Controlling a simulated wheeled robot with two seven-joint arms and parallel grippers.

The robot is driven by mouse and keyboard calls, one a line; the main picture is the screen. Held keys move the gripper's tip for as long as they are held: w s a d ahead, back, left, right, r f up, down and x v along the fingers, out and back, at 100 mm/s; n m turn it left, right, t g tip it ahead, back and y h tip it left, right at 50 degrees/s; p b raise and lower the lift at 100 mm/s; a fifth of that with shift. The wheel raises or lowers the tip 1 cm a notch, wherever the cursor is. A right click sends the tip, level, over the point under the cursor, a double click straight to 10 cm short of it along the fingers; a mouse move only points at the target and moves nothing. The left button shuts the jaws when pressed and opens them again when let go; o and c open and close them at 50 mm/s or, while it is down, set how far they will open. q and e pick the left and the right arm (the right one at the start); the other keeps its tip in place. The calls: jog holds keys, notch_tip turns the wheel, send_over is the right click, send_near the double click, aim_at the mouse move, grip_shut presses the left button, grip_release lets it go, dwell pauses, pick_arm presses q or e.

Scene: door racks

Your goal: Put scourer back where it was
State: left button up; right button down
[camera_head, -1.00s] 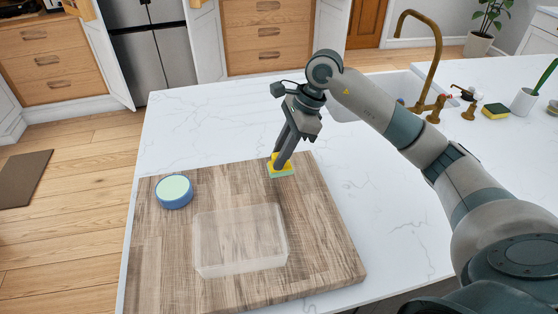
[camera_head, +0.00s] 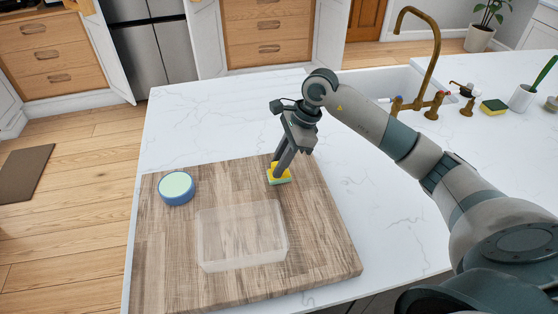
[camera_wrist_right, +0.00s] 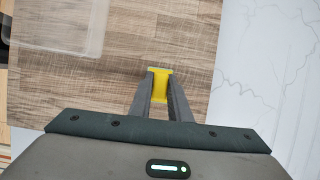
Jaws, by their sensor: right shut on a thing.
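A yellow and green scourer (camera_head: 280,178) is at the back right part of the wooden board in the head view. My right gripper (camera_head: 276,170) is shut on it, with its fingers pointing down. In the right wrist view the yellow scourer (camera_wrist_right: 160,84) sits between the two fingertips of my right gripper (camera_wrist_right: 160,90). Whether the scourer touches the board or is just above it, I cannot tell. A second yellow and dark scourer (camera_head: 494,107) stands on the counter right of the tap. My left gripper is not in view.
The wooden board (camera_head: 320,250) carries a clear plastic box (camera_head: 242,236) and a round blue container with a pale green top (camera_head: 176,187). Behind are a sink (camera_head: 385,82), a brass tap (camera_head: 432,75) and a white pot (camera_head: 522,98). The counter left of the sink is clear.

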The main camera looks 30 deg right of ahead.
jog(key=shift+f, duration=0.2)
jog(key=c, duration=1.7)
grip_release()
jog(key=shift+r, duration=0.1)
jog(key=shift+o, duration=0.2)
jog(key=shift+r, duration=0.2)
jog(key=shift+d+r+b, duration=0.2)
jog(key=shift+r+b, duration=0.1)
jog(key=shift+b, duration=0.05)
jog(key=b+v, duration=0.4)
jog(key=v, duration=0.7)
jog(key=shift+r, duration=0.1)
